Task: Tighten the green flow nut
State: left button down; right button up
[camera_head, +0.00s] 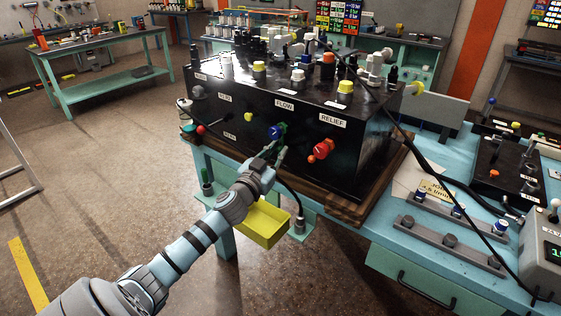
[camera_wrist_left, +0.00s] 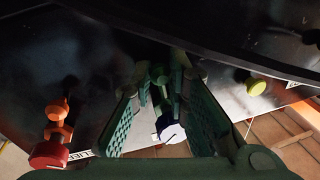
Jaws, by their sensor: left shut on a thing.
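The black valve block (camera_head: 235,115) stands on a wooden board on the bench, with FLOW and RELIEF labels on its front. My left gripper (camera_head: 280,152) is at the front face, just below the FLOW label and the blue knob (camera_head: 276,131). In the left wrist view the green flow nut (camera_wrist_left: 158,74) shows between the far ends of the green fingers, which are shut on it. In the head view the nut is mostly hidden by the gripper. My right gripper is in neither view.
The red relief knob (camera_head: 322,149) sits close to the right of my left gripper. A small yellow knob (camera_head: 248,117) is to its left. A yellow bin (camera_head: 266,224) hangs below at the bench edge. A black hose runs across the block's right side.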

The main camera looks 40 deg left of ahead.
pick_arm(q)
jog(key=shift+a+r+m+t+h+b, duration=0.1)
jog(key=shift+a+m+t+h+b, duration=0.15)
jog(key=shift+a+m+b, duration=0.6)
jog(key=shift+a+r+m+t+h+b, duration=0.25)
jog(key=shift+m+b, duration=0.65)
jog(key=shift+m, duration=0.85)
jog(key=shift+a+m+t+h+b, duration=0.25)
jog(key=shift+a+m+b, duration=0.55)
jog(key=shift+m, duration=0.5)
jog(key=shift+d, duration=0.15)
jog(key=c, duration=1.5)
grip_release()
jog(key=shift+c, duration=0.2)
